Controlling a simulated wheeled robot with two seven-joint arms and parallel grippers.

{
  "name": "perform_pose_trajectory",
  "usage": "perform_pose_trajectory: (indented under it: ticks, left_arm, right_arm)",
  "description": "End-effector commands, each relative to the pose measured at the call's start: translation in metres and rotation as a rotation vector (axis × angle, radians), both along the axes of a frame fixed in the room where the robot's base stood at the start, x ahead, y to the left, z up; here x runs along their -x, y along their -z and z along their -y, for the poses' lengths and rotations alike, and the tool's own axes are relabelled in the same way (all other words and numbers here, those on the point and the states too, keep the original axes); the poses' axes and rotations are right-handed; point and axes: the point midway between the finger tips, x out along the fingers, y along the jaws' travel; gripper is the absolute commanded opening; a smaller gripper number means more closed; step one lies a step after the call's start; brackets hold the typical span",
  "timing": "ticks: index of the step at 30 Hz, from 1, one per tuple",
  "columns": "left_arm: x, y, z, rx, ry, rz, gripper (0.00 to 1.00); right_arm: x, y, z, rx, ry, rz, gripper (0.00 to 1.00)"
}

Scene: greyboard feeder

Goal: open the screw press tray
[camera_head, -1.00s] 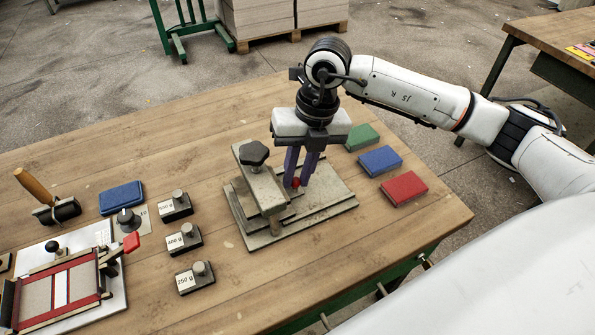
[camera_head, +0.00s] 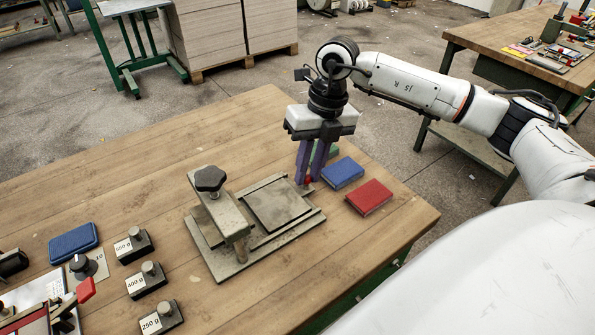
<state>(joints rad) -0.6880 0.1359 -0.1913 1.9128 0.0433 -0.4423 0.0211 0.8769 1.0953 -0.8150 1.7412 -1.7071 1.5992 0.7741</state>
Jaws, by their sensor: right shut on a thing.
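The screw press (camera_head: 221,258) stands on the wooden table, with a dark knob (camera_head: 209,179) on its crossbar. Its tray (camera_head: 277,204) is a flat grey plate that lies out to the right of the crossbar, on the base. My right gripper (camera_head: 305,182) points down at the tray's far right edge. Its purple fingers are shut on a small red knob (camera_head: 308,181), mostly hidden by the fingers. My left gripper is not in view.
Blue (camera_head: 342,173) and red (camera_head: 369,197) blocks lie right of the press; a green one (camera_head: 333,152) is partly hidden behind the gripper. Labelled weights (camera_head: 148,281), a blue pad (camera_head: 73,242) and a red-handled device (camera_head: 62,312) lie to the left.

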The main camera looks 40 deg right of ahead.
Motion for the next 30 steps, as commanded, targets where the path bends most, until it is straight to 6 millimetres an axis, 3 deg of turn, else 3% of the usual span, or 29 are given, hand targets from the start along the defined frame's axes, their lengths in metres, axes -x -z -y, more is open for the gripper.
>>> perform_pose_trajectory:
  ticks: [5, 6, 17, 20, 30]
  left_arm:
    - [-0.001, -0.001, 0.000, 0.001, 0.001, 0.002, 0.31]
    - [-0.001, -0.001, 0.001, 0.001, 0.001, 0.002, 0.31]
    - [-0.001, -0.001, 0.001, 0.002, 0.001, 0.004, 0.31]
    - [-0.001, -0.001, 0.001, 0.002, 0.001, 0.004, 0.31]
    - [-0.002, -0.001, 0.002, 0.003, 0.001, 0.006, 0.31]
  right_arm:
    - [-0.001, -0.001, 0.000, 0.001, 0.000, 0.003, 0.00]
    - [-0.001, -0.001, -0.001, 0.000, 0.000, 0.003, 0.25]
    - [-0.001, -0.004, 0.000, 0.001, 0.000, 0.003, 0.26]
    - [-0.001, -0.015, 0.002, 0.001, 0.001, 0.005, 0.26]
    - [0.003, -0.080, 0.014, -0.001, 0.001, 0.005, 0.26]
